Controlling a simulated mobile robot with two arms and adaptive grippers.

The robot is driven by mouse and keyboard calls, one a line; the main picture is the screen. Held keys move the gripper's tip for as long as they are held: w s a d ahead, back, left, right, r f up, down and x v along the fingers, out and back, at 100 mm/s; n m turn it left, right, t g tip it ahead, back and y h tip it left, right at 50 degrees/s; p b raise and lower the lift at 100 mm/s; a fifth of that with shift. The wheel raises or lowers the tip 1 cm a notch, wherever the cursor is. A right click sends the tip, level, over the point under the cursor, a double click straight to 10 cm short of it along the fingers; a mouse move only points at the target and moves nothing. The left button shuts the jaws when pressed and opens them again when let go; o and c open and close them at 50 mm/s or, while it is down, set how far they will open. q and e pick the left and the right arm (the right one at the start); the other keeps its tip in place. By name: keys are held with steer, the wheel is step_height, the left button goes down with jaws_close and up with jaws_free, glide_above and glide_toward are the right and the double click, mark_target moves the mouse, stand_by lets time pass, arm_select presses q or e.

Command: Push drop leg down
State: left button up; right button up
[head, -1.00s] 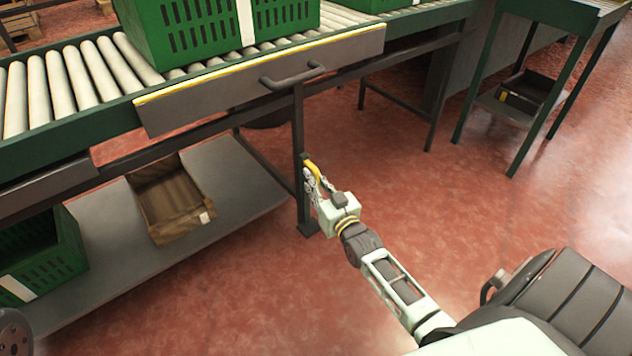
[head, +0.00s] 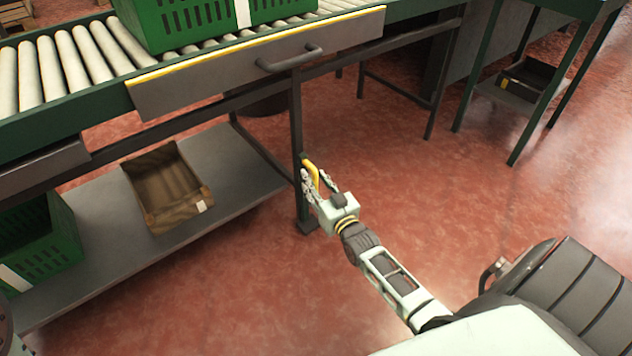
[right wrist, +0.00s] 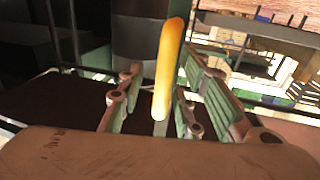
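The drop leg (head: 296,120) is a dark upright post under the grey panel, with a foot on the red floor. A yellow handle (head: 312,172) sits on its lower part. My right gripper (head: 313,183) is at this handle. In the right wrist view the yellow handle (right wrist: 170,65) stands between the fingers of my right gripper (right wrist: 155,100). The fingers are apart on both sides of it, and a gap shows on the left. Whether a finger touches the handle on the right I cannot tell. My left gripper is not in view.
A grey panel (head: 200,85) with a dark handle (head: 290,60) hangs along the roller conveyor (head: 60,75). A cardboard box (head: 165,185) and a green crate (head: 50,255) are on the lower shelf (head: 235,160). The red floor right of the leg is open.

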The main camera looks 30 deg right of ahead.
steer(key=shift+a, duration=0.1)
steer(key=shift+s, duration=0.25)
steer(key=s+a, duration=0.1)
steer(key=s, duration=1)
steer(key=shift+s+a, duration=0.15)
steer(key=shift+s, duration=0.05)
